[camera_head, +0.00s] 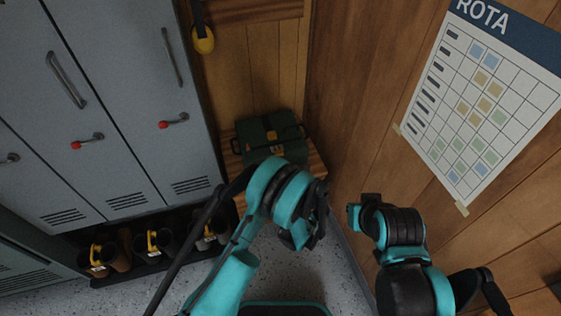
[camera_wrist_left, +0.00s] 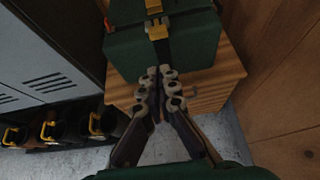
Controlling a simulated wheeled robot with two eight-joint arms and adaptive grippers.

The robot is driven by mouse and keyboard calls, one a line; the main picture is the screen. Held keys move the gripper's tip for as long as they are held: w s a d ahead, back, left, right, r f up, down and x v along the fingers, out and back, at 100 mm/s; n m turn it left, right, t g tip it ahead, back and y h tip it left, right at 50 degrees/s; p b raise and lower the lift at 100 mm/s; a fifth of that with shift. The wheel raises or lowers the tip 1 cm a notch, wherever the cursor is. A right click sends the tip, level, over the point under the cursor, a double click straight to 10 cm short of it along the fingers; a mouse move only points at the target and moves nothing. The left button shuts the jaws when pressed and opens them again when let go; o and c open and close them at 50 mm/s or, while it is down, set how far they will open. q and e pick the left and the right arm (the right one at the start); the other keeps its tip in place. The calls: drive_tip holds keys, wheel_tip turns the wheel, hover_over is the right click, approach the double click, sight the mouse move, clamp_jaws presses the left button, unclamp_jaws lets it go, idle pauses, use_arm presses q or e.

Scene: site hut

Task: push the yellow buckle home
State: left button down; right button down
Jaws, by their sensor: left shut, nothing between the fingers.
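The yellow buckle (camera_wrist_left: 157,29) is on a dark strap across the green case (camera_wrist_left: 190,51) in the left wrist view. A second yellow part (camera_wrist_left: 153,6) sits just above it on the same strap; I cannot tell whether the two are joined. The case rests on a wooden bench (camera_wrist_left: 231,75); in the head view the case (camera_head: 252,133) is partly behind my left arm. My left gripper (camera_wrist_left: 158,72) is shut and empty, its tips just below the buckle at the case's near side, apparently apart from the buckle.
Grey lockers (camera_head: 134,100) stand left, with boots (camera_head: 117,252) on a low rack below. A wooden wall with a rota chart (camera_head: 485,105) closes the right side. A yellow-ended strap (camera_head: 204,41) hangs at the back. Speckled floor lies in front.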

use_arm(q)
drive_tip(key=shift+w, duration=0.1)
drive_tip(key=b, duration=0.4)
approach(280, 155)
drive_tip(key=x, duration=0.5)
drive_tip(key=shift+w+a+f, duration=0.25)
drive_tip(key=shift+w, duration=0.2)
drive_tip(key=shift+r, duration=0.1)
